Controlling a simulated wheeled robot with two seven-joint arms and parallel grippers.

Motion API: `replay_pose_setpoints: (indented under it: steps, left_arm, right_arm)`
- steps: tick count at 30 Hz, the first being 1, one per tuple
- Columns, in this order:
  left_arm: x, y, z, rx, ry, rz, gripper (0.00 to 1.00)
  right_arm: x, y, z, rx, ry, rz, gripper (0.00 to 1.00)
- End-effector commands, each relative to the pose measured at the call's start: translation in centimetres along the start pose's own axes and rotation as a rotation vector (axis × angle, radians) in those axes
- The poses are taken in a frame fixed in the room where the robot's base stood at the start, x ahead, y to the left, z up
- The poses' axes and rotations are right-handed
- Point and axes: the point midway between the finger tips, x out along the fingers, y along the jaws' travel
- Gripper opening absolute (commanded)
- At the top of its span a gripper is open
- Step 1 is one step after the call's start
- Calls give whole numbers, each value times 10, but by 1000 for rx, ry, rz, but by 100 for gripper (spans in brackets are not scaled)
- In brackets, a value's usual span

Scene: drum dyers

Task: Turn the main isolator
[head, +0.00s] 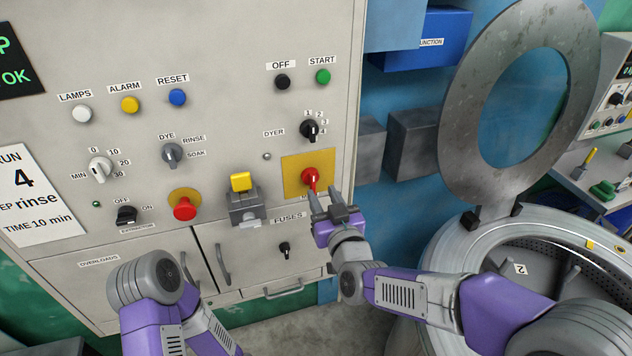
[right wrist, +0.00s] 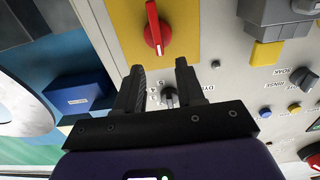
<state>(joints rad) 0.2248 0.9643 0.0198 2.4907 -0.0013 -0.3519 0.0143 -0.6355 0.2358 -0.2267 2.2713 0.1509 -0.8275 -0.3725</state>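The main isolator is a red rotary handle (head: 310,177) on a yellow plate (head: 293,172) low on the right side of the grey control panel. In the right wrist view the red handle (right wrist: 157,30) stands roughly upright in the picture, just beyond the fingertips and in line with the gap between them. My right gripper (head: 330,194) is open and empty, just below and right of the handle; its fingers also show in the right wrist view (right wrist: 160,72). No contact with the handle is clear. My left arm shows at the lower left, but its gripper is out of view.
A yellow-topped lever switch (head: 242,182) and a red mushroom button (head: 184,208) sit left of the isolator. The black dyer selector (head: 310,130) is above it. The fuses door (head: 262,249) with handles is below. An open drum (head: 480,243) stands at the right.

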Motion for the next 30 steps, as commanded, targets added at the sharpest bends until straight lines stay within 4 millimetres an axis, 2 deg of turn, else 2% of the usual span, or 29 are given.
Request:
replay_pose_setpoints:
  steps: [3, 9, 14, 21, 22, 27, 29, 30]
  left_arm:
    - [-2, 1, 0, 0, 0, 0, 0]
    - [-4, 2, 0, 0, 0, 0, 0]
    - [-5, 2, 0, 0, 0, 0, 0]
    - [-5, 2, 0, 0, 0, 0, 0]
    - [-5, 2, 0, 0, 0, 0, 0]
    - [-5, 2, 0, 0, 0, 0, 0]
    - [-5, 2, 0, 0, 0, 0, 0]
    - [-5, 2, 0, 0, 0, 0, 0]
  right_arm:
    - [21, 1, 1, -2, -4, 2, 38]
    - [47, 1, 1, -1, -3, 2, 38]
    - [56, 1, 2, 1, -4, 1, 38]
    - [57, 1, 2, 1, -4, 0, 38]
    - [57, 1, 2, 1, -4, 0, 37]
    - [57, 0, 2, 1, -4, 0, 11]
    - [56, 0, 2, 1, -4, 0, 2]
    - [56, 0, 2, 1, -4, 0, 0]
